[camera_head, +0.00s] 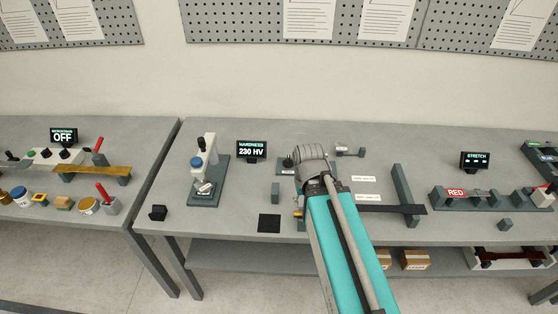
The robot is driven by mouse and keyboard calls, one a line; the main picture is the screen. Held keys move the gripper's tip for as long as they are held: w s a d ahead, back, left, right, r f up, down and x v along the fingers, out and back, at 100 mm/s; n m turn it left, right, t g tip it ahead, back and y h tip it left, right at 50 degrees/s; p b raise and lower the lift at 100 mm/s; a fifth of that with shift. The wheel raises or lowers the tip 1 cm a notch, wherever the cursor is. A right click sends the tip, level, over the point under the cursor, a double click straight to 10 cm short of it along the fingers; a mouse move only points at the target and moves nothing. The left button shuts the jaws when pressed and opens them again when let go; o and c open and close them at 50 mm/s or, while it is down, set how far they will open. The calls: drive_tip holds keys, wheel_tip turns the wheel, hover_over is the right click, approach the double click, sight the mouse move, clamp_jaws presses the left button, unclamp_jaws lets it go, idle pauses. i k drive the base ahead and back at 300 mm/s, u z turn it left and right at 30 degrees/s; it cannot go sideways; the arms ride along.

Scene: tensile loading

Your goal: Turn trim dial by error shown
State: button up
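A small black knob (288,161) stands on a labelled base at the back of the middle bench; I cannot tell if it is the trim dial. My grey wrist is just right of it and covers part of that spot. My gripper's fingers are hidden behind my wrist and turquoise arm, so I cannot see whether they touch anything. The hardness display (251,150) reads 230 HV. The stretch display (476,160) at the right shows only dashes. A third display (63,137) at the far left reads OFF.
A hardness tester (207,175) stands left of my arm, beside a black square pad (269,223). Right of my arm are a grey upright bar (402,190), a dark flat strip (395,209) and a fixture with a red label (455,193). A gap separates the two benches.

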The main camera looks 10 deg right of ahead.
sight(288, 163)
drive_tip(key=u, duration=0.35)
drive_tip(key=k, duration=0.85)
drive_tip(key=z, duration=0.75)
drive_tip(key=i, duration=1)
drive_tip(key=u, duration=0.05)
